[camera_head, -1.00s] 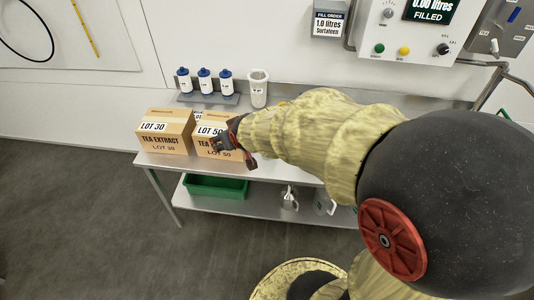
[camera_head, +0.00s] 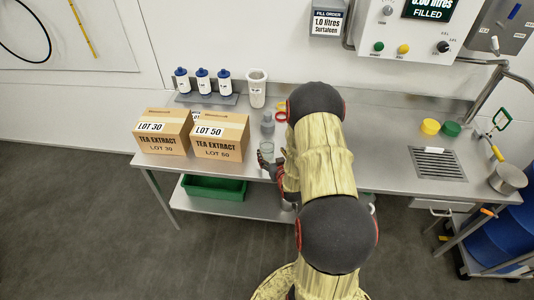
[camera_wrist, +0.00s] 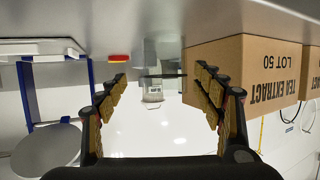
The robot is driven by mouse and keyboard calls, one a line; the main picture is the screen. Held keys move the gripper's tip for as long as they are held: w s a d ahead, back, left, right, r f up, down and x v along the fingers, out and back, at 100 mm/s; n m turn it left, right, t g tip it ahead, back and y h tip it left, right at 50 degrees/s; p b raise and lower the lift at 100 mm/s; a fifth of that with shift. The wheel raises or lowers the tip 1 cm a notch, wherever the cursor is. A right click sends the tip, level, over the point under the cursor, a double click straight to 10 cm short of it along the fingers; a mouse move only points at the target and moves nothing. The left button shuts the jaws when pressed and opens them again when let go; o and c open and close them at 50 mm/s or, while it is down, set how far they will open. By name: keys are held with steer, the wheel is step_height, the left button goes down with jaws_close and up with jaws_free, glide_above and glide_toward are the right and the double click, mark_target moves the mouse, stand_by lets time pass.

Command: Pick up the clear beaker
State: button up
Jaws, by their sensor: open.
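The clear beaker (camera_head: 266,149) stands on the steel bench, just right of the LOT 50 box. In the wrist view, which looks upside down, the beaker (camera_wrist: 168,63) is see-through with a thin dark rim. It appears between my fingers in the picture and beyond their tips. My gripper (camera_head: 271,167) is at the front of the bench close to the beaker, partly hidden by my arm. In the wrist view my gripper (camera_wrist: 168,78) is open, with nothing held.
The LOT 50 box (camera_head: 219,136) is close on the left of the beaker, with the LOT 30 box (camera_head: 162,132) beyond. A white jug (camera_head: 257,89) and several blue-capped bottles (camera_head: 203,82) are at the back.

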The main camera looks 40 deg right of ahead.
mark_target(269, 152)
steer(key=x, duration=0.1)
steer(key=b+x, duration=0.1)
steer(key=x, duration=0.1)
steer(key=b+x, duration=0.1)
steer(key=x, duration=0.1)
steer(key=shift+w+a+f, duration=0.15)
steer(key=shift+w+a, duration=0.1)
steer(key=shift+a, duration=0.1)
steer(key=c, duration=0.3)
steer(key=c, duration=0.9)
